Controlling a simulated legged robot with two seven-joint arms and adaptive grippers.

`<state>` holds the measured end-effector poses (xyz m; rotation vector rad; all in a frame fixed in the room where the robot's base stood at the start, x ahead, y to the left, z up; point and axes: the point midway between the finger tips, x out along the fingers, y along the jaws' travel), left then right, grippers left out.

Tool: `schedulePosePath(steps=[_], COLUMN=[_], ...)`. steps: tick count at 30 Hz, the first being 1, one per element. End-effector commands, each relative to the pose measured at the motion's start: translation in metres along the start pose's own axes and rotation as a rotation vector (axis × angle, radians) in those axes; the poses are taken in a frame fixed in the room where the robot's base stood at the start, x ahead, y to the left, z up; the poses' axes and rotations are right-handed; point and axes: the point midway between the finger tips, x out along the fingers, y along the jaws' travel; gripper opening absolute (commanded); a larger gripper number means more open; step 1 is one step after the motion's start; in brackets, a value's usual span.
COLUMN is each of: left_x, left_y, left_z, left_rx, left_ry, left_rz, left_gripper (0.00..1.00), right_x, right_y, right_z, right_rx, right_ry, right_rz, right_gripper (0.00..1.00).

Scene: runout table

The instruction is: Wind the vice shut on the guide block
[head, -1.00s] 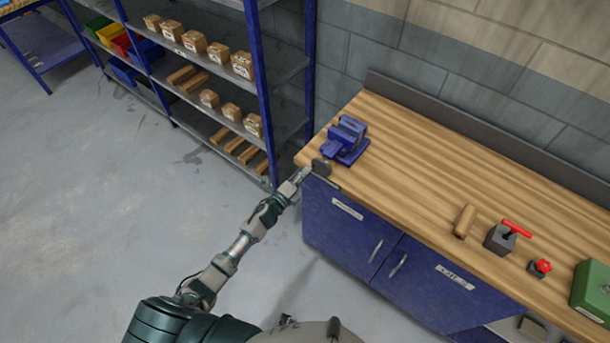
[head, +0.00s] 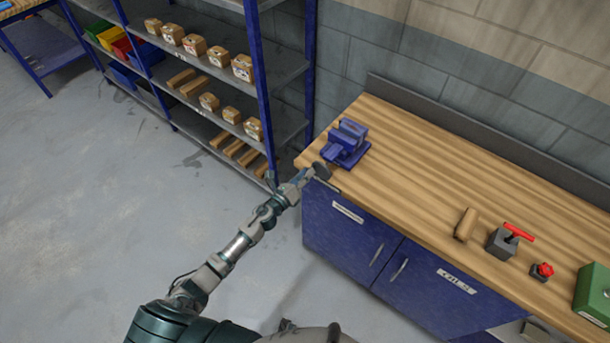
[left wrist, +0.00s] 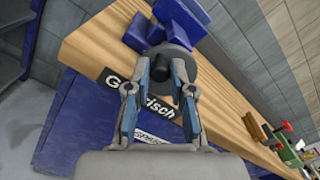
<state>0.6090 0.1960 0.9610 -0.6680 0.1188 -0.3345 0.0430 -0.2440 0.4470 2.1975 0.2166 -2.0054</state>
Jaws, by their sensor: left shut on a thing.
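The blue vice (head: 346,143) is on the left end of the wooden bench top; it also shows in the left wrist view (left wrist: 178,20). Its dark grey round wheel (head: 321,170) faces my left arm at the bench's front edge. My left gripper (head: 308,175) is at this wheel. In the left wrist view its two fingers (left wrist: 165,75) are closed in on the front of the grey wheel (left wrist: 183,63), shut on its middle part. I cannot clearly tell a guide block between the vice jaws. My right gripper is not in view.
A wooden block (head: 465,224), a grey block with a red T-handle (head: 502,241), a red-knobbed piece (head: 541,271) and a green box (head: 594,291) stand towards the right of the bench (head: 410,160). A blue-framed shelf (head: 260,80) with wooden blocks stands left of the bench.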

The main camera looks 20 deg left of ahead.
Motion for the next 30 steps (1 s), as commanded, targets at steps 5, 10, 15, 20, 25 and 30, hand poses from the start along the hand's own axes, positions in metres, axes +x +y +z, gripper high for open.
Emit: schedulePosePath(steps=[5, 10, 15, 20, 25, 30], left_x=[0.0006, 0.0007, 0.0006, 0.0006, 0.0005, 0.0004], left_y=[-0.0042, -0.0047, -0.0071, -0.0070, -0.0065, -0.0066], left_z=[0.0032, 0.0035, 0.0040, 0.0038, 0.0028, 0.0024], left_rx=[0.110, 0.121, 0.207, 0.205, 0.204, 0.094], left_ry=[-0.003, -0.003, -0.004, -0.004, -0.002, -0.001], left_rz=[-0.002, -0.002, -0.001, -0.001, 0.000, 0.000], left_gripper=[0.00, 0.00, 0.00, 0.42, 0.42, 0.42], right_x=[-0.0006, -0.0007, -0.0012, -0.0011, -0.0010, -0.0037], right_y=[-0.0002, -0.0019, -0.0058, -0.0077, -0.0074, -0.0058], right_z=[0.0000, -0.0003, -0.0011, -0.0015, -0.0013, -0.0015], right_rx=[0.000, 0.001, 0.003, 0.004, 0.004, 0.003], right_ry=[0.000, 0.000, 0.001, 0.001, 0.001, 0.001], right_rz=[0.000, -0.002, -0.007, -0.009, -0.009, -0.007], right_gripper=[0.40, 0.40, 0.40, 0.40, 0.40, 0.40])
